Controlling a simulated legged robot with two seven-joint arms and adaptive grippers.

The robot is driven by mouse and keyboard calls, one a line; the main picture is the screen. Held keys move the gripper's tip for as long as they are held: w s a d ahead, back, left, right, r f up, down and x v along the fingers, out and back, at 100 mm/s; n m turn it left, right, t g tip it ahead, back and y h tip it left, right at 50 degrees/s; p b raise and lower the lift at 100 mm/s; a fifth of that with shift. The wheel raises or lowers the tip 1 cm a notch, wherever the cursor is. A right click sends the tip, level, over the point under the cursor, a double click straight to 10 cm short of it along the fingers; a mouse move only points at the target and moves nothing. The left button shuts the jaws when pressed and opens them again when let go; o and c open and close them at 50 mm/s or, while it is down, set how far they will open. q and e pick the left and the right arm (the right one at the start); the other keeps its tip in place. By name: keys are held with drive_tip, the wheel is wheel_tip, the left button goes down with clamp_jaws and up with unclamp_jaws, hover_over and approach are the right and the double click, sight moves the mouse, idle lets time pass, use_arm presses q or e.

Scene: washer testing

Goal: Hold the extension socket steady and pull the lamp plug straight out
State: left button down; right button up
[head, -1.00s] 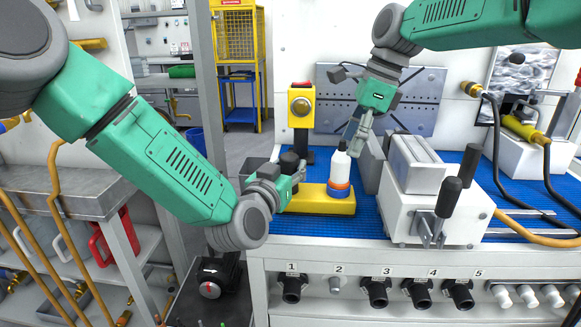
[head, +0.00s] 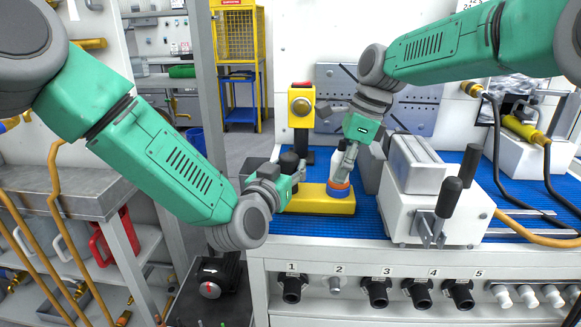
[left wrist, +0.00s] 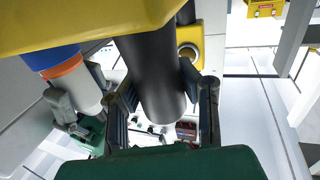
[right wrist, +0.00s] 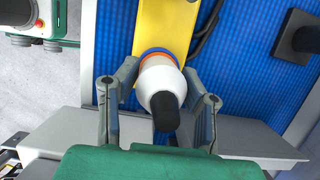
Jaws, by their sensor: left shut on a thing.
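The yellow extension socket (head: 318,204) lies on the blue mat. A white lamp plug (head: 337,190) with orange and blue rings stands upright in it, its black end towards the camera in the right wrist view (right wrist: 160,85). My left gripper (head: 296,174) is shut on a black cylinder (left wrist: 152,75) at the socket's left end. My right gripper (head: 344,168) is above the plug. In the right wrist view its open fingers (right wrist: 157,85) straddle the plug, with a gap at each side. The plug's seat in the socket is hidden.
A yellow box with a round button (head: 301,104) stands behind the socket. A white machine with black levers (head: 435,205) stands close to the right. Numbered black connectors (head: 377,292) line the bench front below the mat edge.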

sight(341, 149)
use_arm(q)
drive_tip(key=shift+r, duration=0.1)
use_arm(e)
drive_tip(key=c, duration=0.5)
drive_tip(key=shift+o, duration=0.2)
drive_tip(key=shift+r, duration=0.55)
drive_tip(key=shift+r, duration=0.5)
drive_tip(key=shift+r, duration=0.25)
drive_tip(key=shift+r, duration=1.1)
drive_tip(key=shift+r, duration=0.15)
use_arm(q)
drive_tip(key=c, duration=1.1)
unclamp_jaws()
